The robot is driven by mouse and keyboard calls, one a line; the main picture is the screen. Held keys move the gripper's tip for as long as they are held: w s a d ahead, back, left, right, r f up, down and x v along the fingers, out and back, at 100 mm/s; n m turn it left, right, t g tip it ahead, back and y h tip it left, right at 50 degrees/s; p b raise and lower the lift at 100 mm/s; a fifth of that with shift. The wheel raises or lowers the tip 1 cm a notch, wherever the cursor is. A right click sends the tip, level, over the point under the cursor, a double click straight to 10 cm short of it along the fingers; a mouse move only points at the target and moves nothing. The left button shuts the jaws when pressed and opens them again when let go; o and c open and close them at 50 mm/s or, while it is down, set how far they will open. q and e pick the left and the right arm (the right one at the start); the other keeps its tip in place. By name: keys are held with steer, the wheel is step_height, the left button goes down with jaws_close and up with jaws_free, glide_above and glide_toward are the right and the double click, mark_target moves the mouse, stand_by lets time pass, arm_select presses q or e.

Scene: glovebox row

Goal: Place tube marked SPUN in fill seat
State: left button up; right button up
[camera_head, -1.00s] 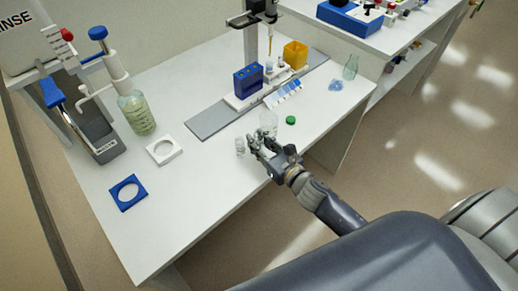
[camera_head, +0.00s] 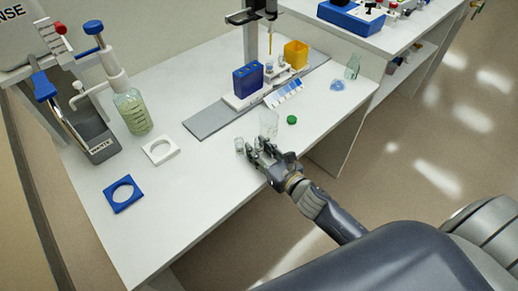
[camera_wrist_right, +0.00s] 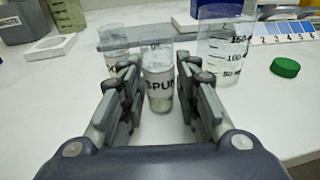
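The clear tube marked SPUN (camera_wrist_right: 158,88) stands upright between the fingers of my right gripper (camera_wrist_right: 158,78) in the wrist view, with narrow gaps on both sides. That gripper is open and low over the near part of the bench, as the head view (camera_head: 262,150) shows. A second clear tube (camera_wrist_right: 115,42) stands just left of it, its marking mostly hidden by a finger; it also shows in the head view (camera_head: 239,145). A stand with a pipette tip (camera_head: 270,42) and small holders (camera_head: 279,76) is at the back; I cannot tell which is the fill seat. My left gripper is not in view.
A graduated beaker (camera_wrist_right: 222,52) stands close right of the gripper, with a green cap (camera_wrist_right: 285,68) beyond. A blue rack (camera_head: 248,80) and yellow bin (camera_head: 296,53) are behind. The white bench (camera_head: 195,200) is clear at front left, apart from a blue ring (camera_head: 123,194).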

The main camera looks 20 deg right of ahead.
steer(key=shift+r, duration=0.3)
steer(key=b+v, duration=0.1)
steer(key=v, duration=1.1)
steer(key=shift+f, duration=0.15)
